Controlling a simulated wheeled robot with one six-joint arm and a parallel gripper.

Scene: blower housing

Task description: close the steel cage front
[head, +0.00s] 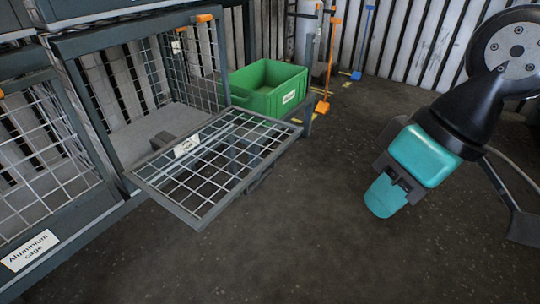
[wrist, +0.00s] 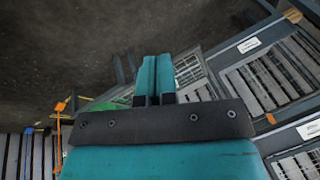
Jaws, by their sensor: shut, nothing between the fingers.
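The steel cage front (head: 215,160) is a grey frame with wire mesh in the head view. It is folded down and open, sticking out about level from the lower edge of the cage (head: 68,50), with a small white label on it. The cage's inside floor shows behind it. My gripper (head: 385,196) has teal fingers, hangs to the right of the cage front, apart from it, and is shut and empty. In the wrist view, the shut fingers (wrist: 154,78) hide part of the cage area, and some mesh (wrist: 188,70) shows just right of them.
A green crate (head: 265,88) stands behind the cage front. Orange and blue long-handled tools (head: 331,62) lean at the back wall. Another cage labelled "Aluminium cage" (head: 30,250) is at the left, with its mesh front up. The dark floor between cage front and gripper is clear.

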